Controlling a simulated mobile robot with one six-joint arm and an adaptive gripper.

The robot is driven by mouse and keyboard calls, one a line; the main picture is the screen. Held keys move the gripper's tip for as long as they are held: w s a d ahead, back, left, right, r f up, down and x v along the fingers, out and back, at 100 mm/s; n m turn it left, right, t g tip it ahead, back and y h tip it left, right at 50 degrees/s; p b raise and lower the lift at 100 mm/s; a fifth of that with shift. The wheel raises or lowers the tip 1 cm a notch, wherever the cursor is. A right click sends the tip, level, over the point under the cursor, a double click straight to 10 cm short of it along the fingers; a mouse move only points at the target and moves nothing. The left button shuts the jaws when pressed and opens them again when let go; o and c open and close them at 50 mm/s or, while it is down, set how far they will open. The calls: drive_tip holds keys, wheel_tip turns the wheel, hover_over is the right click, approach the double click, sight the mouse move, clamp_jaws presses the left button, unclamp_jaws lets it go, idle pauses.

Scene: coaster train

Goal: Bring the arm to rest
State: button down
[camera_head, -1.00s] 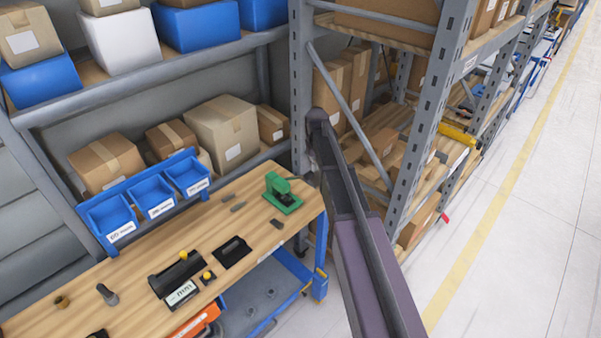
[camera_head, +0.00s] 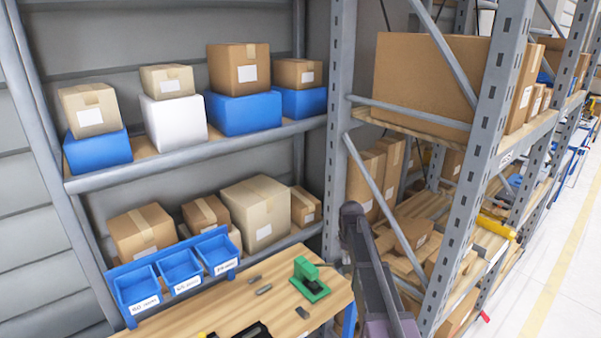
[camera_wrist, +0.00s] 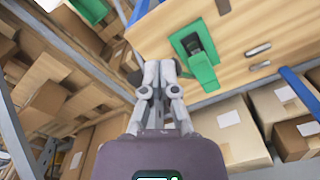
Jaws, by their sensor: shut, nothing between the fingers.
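My gripper shows in the wrist view (camera_wrist: 160,72) with its grey fingers together and nothing between them. It is clear of the workbench, whose wooden top fills the upper right of that view. In the head view my arm rises at the lower right of centre, to the right of the workbench (camera_head: 240,300). The gripper's fingers cannot be made out there. A green device (camera_head: 310,281) stands on the bench near its right end, and it also shows in the wrist view (camera_wrist: 200,68).
Blue bins (camera_head: 180,270) line the back of the bench. Shelves behind hold cardboard boxes (camera_head: 238,68) and blue boxes (camera_head: 243,112). A grey rack upright (camera_head: 484,150) stands right of my arm, close to it in the picture. Open floor (camera_head: 575,265) lies at the far right.

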drive_tip(key=s+a+f+b, duration=0.1)
drive_tip(key=s+f+b, duration=0.4)
drive_tip(key=s, duration=0.7)
drive_tip(key=s+a+f+m+b, duration=0.1)
drive_tip(key=s+f+b, duration=0.5)
drive_tip(key=s, duration=0.6)
drive_tip(key=shift+s+f, duration=0.2)
drive_tip(key=shift+f, duration=0.25)
